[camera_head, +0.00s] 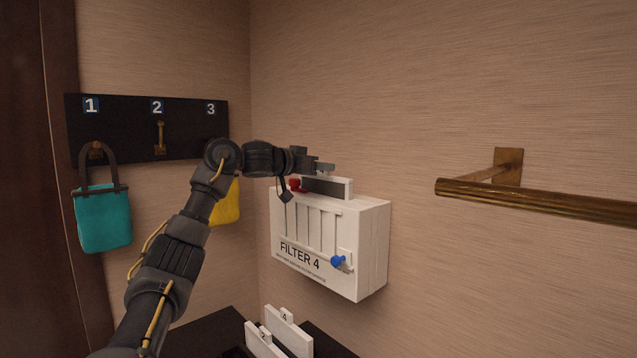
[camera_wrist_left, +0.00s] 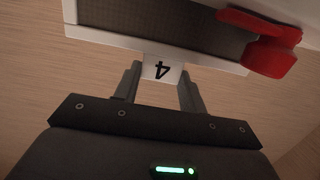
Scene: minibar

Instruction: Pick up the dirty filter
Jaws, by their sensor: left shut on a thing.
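The dirty filter (camera_head: 327,187) is a dark grey panel in a white frame, standing up out of the top of the white FILTER 4 box (camera_head: 372,240). Its lower part is hidden by the box. My left gripper (camera_head: 325,168) is above the box and shut on the filter's white tab. In the left wrist view the tab marked 4 sits between the fingers of the gripper (camera_wrist_left: 160,78), with the filter's dark mesh (camera_wrist_left: 165,22) beyond it. My right gripper is not in view.
A red latch (camera_head: 294,185) is beside the filter, and a blue knob (camera_head: 338,262) is on the box front. White numbered panels (camera_head: 288,330) stand below. A teal bag (camera_head: 103,217) and yellow bag (camera_head: 226,208) hang left. A brass rail (camera_head: 540,196) juts out right.

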